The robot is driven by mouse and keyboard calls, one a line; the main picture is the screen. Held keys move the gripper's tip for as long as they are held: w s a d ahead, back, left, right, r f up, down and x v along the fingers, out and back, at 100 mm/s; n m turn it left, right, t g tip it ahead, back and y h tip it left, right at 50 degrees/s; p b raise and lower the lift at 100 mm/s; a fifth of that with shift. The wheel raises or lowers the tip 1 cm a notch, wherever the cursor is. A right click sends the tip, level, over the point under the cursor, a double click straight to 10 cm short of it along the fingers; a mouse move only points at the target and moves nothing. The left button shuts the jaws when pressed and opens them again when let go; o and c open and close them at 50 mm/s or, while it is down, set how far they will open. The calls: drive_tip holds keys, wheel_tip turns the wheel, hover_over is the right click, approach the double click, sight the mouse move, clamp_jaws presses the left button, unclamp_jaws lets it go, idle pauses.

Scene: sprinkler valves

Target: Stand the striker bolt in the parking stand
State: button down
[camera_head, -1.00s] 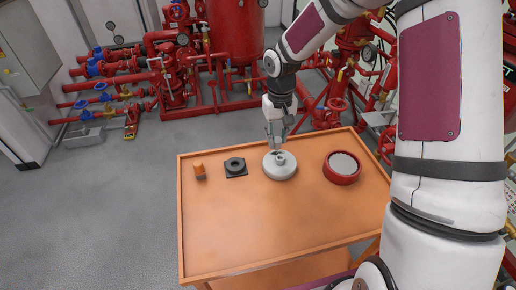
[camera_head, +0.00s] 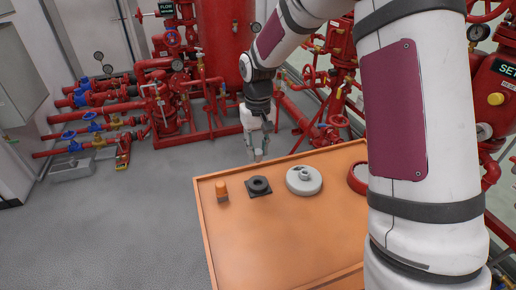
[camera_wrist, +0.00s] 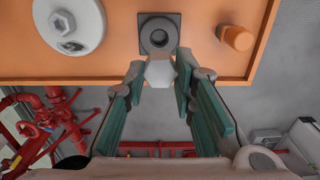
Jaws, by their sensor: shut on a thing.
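The striker bolt shows in the wrist view as a pale grey hexagonal head (camera_wrist: 160,73) between the teal-padded fingers of my gripper (camera_wrist: 160,78). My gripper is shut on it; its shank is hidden. In the head view my gripper (camera_head: 257,154) hangs near the table's back edge, behind the parking stand, a black square base with a round raised ring (camera_head: 258,186). The stand also shows in the wrist view (camera_wrist: 159,20), just beyond the bolt head. The bolt appears above and apart from the stand; the exact height is unclear.
A round grey disc with a central hub (camera_head: 304,185) lies right of the stand on the orange table (camera_head: 265,240). A small orange-capped piece (camera_head: 221,188) stands left. A red ring (camera_head: 357,180) is partly hidden by my arm. The table's front is clear.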

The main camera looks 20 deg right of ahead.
drive_tip(key=shift+f+b, duration=1.7)
drive_tip(key=shift+f, duration=2.2)
drive_tip(key=shift+f+b, duration=0.45)
drive_tip(key=shift+f, duration=0.6)
drive_tip(key=c, duration=1.2)
unclamp_jaws()
drive_tip(key=shift+c, duration=0.2)
drive_tip(key=shift+r+p, duration=2.1)
drive_tip(key=shift+r, duration=1.85)
